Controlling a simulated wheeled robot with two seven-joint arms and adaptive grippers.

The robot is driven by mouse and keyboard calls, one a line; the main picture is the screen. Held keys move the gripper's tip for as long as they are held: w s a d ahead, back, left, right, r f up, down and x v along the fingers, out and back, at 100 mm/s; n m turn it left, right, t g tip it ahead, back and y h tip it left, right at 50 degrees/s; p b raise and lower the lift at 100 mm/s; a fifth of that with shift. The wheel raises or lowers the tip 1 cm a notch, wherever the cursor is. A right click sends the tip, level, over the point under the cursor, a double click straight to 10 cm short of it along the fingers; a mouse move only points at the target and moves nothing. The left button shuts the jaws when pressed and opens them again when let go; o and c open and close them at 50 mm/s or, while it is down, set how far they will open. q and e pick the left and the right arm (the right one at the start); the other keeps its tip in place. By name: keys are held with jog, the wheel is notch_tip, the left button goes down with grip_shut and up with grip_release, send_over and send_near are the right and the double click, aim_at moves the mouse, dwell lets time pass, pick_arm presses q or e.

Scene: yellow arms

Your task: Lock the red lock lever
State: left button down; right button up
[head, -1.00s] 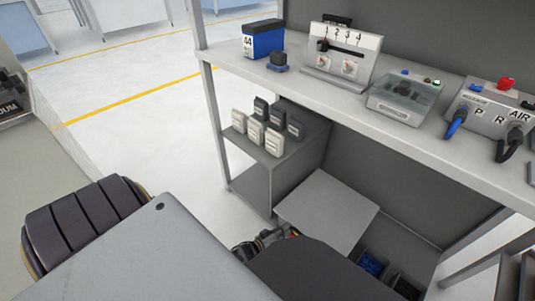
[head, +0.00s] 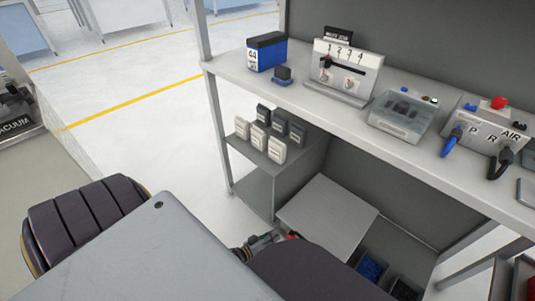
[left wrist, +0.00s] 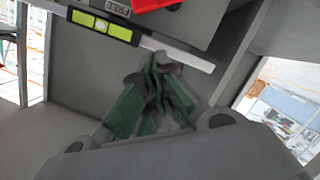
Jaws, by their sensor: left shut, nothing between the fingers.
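In the left wrist view a red piece (left wrist: 155,4), likely the lock lever, is cut off at the top edge beside a grey panel with a label reading FREE (left wrist: 118,7). My left gripper (left wrist: 161,62) has green fingers, is shut and empty, and its tips show just below the panel's pale front edge, apart from the red piece. In the head view my left gripper (head: 268,241) is small and partly hidden behind my dark arm link, in front of the bench. A small red spot shows at its tip; I cannot tell what it is. My right gripper is not in view.
A level with a yellow-green vial (left wrist: 101,26) lies along the panel edge. The grey bench (head: 330,108) holds a lever box (head: 343,72), a clear-lidded box (head: 402,115) and an AIR panel (head: 487,125). Dark bins (head: 371,268) stand below. Open floor lies left.

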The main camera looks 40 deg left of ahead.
pick_arm(q)
jog(key=shift+p+v, duration=0.4)
jog(key=shift+v, duration=1.45)
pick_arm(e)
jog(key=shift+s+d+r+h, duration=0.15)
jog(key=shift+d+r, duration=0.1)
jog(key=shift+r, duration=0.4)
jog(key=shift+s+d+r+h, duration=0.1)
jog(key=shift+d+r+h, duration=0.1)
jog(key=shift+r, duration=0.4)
